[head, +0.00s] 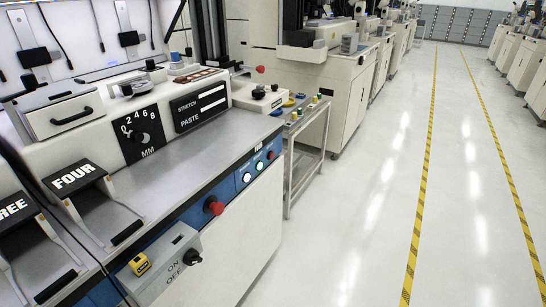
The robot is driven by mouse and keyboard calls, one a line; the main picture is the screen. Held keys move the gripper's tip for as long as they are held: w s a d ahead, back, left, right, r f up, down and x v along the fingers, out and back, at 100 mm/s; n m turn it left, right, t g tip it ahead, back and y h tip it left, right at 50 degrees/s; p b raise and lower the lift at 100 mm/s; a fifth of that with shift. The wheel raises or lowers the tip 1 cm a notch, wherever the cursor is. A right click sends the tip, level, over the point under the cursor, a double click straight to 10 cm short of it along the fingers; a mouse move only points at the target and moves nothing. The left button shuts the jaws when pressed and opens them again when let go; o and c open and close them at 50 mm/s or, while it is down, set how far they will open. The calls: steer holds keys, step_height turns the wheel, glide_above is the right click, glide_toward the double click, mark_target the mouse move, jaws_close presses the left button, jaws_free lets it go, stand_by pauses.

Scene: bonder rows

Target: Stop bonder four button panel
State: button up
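A black sign reading FOUR (74,177) stands on the worktop of the near bonder (240,235). A blue button panel (229,190) runs along the front edge below the worktop. At its right end are a pale button (247,177), a green button (259,166) and a red button (270,155). A larger red mushroom button (214,206) sticks out farther left. Below it, a grey box (173,254) marked ON and OFF carries a black knob (192,257). Whether the buttons are pressed cannot be told. My gripper is not in view.
A second sign, partly cut off (17,210), stands at the left edge. A yellow block (140,264) sits on the grey box. A small cart (305,150) with coloured items stands past the bonder. The white floor (385,180) between the machine rows is clear, with yellow-black lines.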

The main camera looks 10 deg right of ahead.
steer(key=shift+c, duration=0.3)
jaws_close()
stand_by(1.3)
